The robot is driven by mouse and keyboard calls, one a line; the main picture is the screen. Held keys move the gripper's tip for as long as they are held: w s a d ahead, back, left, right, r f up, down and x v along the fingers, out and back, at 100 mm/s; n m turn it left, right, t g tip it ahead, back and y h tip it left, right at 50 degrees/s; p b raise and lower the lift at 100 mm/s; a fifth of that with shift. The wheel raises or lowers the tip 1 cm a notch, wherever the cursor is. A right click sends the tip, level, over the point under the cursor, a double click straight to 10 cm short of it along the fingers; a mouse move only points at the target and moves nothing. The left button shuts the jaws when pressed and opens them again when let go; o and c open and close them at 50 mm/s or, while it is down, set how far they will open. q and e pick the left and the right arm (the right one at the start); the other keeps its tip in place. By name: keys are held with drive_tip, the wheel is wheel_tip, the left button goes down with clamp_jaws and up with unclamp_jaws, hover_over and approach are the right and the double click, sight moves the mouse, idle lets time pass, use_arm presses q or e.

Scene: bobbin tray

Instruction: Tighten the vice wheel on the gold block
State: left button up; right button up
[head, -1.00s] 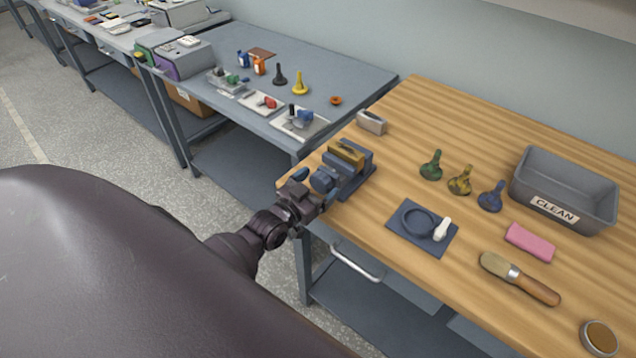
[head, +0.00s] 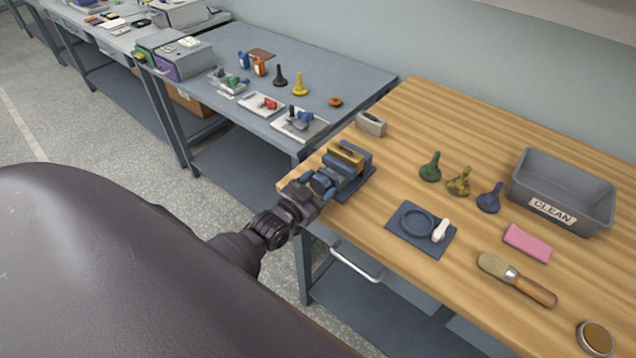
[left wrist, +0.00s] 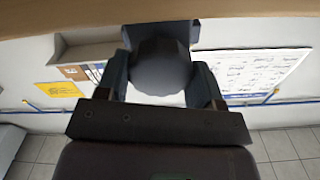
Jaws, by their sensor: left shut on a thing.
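The blue-grey vice (head: 352,177) stands at the left front corner of the wooden bench. The gold block (head: 345,154) sits between its jaws, near the top. The vice wheel (head: 321,184) is on the side facing my arm, partly covered by my gripper. My left gripper (head: 310,188) is shut on the wheel. In the left wrist view, the fingers (left wrist: 165,75) lie on both sides of the round, dark grey wheel (left wrist: 160,68). The gold block does not show in that view. My right gripper is in neither view.
The wooden bench (head: 400,150) holds a small grey box (head: 371,124), several bobbin-like pieces, a blue mat (head: 405,238) with a ring, a pink block (head: 527,243), a brush (head: 516,280) and a grey CLEAN bin (head: 565,190). A grey table (head: 335,80) stands behind to the left.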

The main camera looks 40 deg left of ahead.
use_arm(q)
drive_tip(key=m+p, duration=0.1)
drive_tip(key=m, duration=0.2)
idle(1.1)
drive_tip(key=o, duration=0.9)
drive_tip(key=s, duration=0.7)
drive_tip(key=s+b, duration=0.1)
drive_tip(key=s, duration=0.3)
drive_tip(key=shift+a, duration=0.4)
drive_tip(key=shift+w, duration=0.1)
